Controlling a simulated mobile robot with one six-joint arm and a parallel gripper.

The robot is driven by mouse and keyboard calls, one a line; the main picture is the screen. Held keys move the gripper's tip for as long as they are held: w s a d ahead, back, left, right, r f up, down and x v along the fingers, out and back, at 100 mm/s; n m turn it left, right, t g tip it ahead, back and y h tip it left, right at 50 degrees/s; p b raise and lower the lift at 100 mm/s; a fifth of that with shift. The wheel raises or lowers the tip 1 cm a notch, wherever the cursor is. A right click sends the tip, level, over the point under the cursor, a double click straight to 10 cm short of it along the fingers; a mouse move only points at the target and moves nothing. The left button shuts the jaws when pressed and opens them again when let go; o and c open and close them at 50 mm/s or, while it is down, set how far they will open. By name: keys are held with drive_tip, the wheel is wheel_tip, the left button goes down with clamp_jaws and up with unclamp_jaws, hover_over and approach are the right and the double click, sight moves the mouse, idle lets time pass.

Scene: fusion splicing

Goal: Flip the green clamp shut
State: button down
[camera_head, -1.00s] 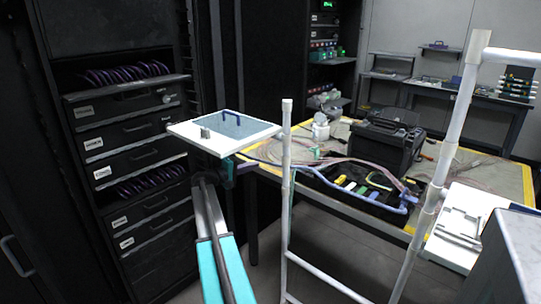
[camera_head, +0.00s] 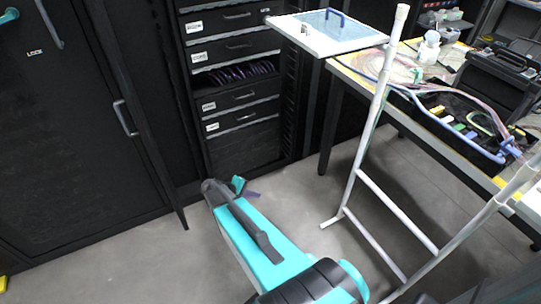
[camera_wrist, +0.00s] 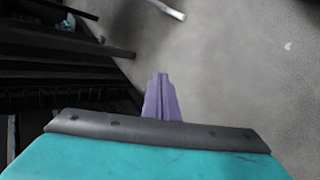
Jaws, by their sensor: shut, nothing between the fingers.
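My gripper (camera_head: 251,194) is low over the grey floor in the head view, well away from the work table. In the wrist view its purple fingers (camera_wrist: 160,98) are together with nothing between them, and bare floor lies beyond them. A small green piece (camera_head: 417,74) stands on the work table beside a white bottle; it is too small to tell whether it is the green clamp or whether it is open. The wrist view shows no clamp.
A white pipe frame (camera_head: 372,130) stands between my arm and the work table (camera_head: 395,105). A white-rimmed tray (camera_head: 345,47) juts out beside the rack (camera_head: 240,95). A dark mat with coloured pieces and a black case (camera_head: 497,82) are on the table. The floor before the rack is clear.

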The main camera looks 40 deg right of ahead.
drive_tip(key=s+a+f+g+y, duration=0.1)
drive_tip(key=s+a+f+y, duration=0.2)
drive_tip(key=s+a, duration=0.5)
drive_tip(key=s+a+f+g+y, duration=0.1)
drive_tip(key=s+a+f+y, duration=0.2)
drive_tip(key=s+a, duration=0.5)
drive_tip(key=s+a+f+g+y, duration=0.1)
drive_tip(key=s+a+f+y, duration=0.1)
drive_tip(key=s+a, duration=0.7)
drive_tip(key=a+f, duration=0.1)
drive_tip(key=a, duration=0.3)
drive_tip(key=shift+a+f+m+y, duration=0.15)
drive_tip(key=shift+a+m+y, duration=0.05)
drive_tip(key=shift+m+y, duration=0.2)
drive_tip(key=shift+s, duration=0.15)
